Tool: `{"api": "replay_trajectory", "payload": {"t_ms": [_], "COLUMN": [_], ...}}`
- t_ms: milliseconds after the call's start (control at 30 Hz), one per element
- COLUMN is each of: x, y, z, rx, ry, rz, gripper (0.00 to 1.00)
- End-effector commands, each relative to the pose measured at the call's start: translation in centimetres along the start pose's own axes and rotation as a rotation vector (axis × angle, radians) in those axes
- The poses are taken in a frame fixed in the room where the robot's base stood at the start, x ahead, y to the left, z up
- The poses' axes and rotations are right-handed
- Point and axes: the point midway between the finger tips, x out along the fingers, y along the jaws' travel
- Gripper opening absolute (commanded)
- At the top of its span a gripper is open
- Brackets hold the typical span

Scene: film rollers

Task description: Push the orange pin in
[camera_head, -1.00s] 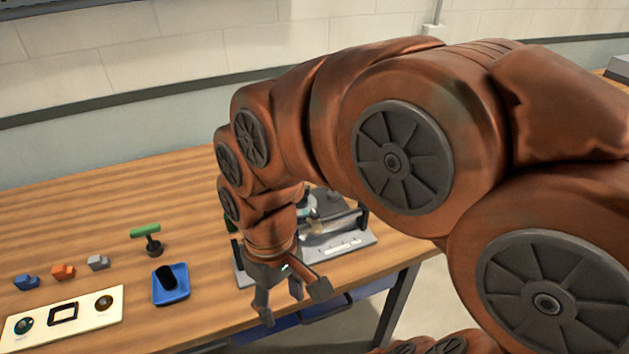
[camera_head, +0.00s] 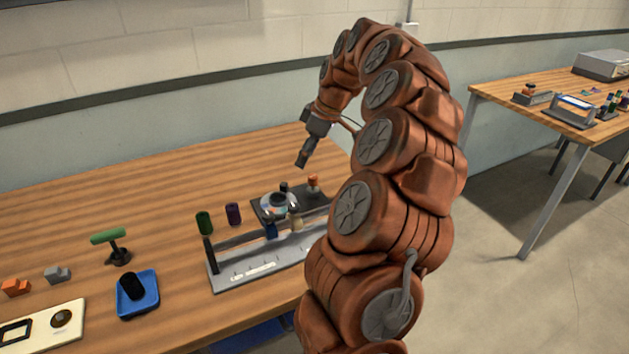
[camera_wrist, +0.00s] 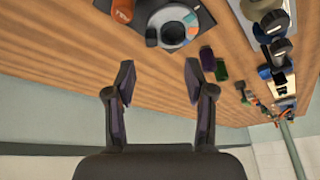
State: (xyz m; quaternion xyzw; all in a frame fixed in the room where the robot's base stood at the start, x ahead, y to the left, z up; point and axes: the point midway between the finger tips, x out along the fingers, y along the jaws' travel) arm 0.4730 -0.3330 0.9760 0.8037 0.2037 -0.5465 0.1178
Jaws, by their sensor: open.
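The orange pin (camera_head: 313,183) stands at the back right of a dark plate (camera_head: 262,212) on the wooden table. An orange cylinder at the top of the wrist view (camera_wrist: 123,10) appears to be the same pin, partly cut off. Beside it on the plate is a round pale disc (camera_head: 279,203) with coloured marks and a black knob. My gripper (camera_head: 302,162) hangs above and behind the plate, pointing down, apart from the pin. In the wrist view, its two fingers (camera_wrist: 159,80) are spread with nothing between them.
A grey rail fixture (camera_head: 240,273) stands in front of the plate. Green (camera_head: 204,223) and purple (camera_head: 233,214) cylinders stand left. Further left are a blue tray (camera_head: 138,305) and a green-handled tool (camera_head: 108,237). The table behind is clear; the wall lies beyond.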

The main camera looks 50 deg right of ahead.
Motion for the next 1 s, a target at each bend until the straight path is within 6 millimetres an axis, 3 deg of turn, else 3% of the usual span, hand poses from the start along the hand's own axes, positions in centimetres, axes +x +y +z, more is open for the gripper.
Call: {"api": "replay_trajectory", "payload": {"t_ms": [100, 233, 467, 800, 1000], "x": [0.3, 0.4, 1.4, 6.1, 7.9], "y": [3.0, 4.2, 4.4, 4.5, 4.5], "z": [2.7, 4.0, 4.2, 4.1, 4.1], "rx": [0.011, 0.011, 0.01, 0.011, 0.01], "ry": [0.008, 0.009, 0.008, 0.007, 0.008], "rz": [0.027, 0.038, 0.038, 0.037, 0.037], "gripper": [0.54, 0.54, 0.54, 0.54, 0.54]}}
